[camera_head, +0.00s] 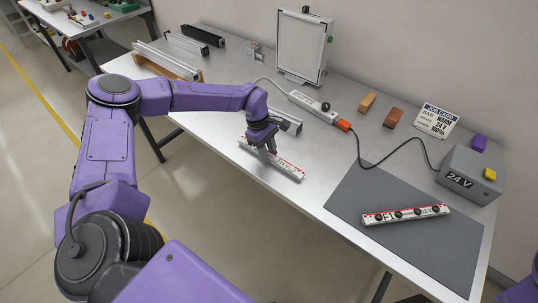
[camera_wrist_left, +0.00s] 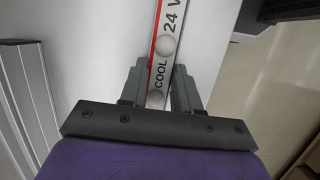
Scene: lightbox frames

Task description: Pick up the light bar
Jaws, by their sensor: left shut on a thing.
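My left gripper (camera_head: 270,148) is shut on a white light bar (camera_head: 289,169) with a red stripe, near the front edge of the workbench. In the left wrist view the bar (camera_wrist_left: 168,48) runs between the fingers (camera_wrist_left: 158,95) and reads "COOL" and "24 V". I cannot tell whether it still touches the bench. A second white light bar (camera_head: 405,214), with red marks and dark round spots, lies on the grey mat (camera_head: 390,250). My right gripper is not in view.
A grey 24 V box (camera_head: 470,178) stands at the right, with a cable to a white bar-shaped device (camera_head: 318,104). A job card (camera_head: 436,121) appears to read "WARM 24 V". Orange and brown blocks (camera_head: 394,117), a framed panel (camera_head: 303,47) and metal profiles (camera_head: 168,60) stand further back.

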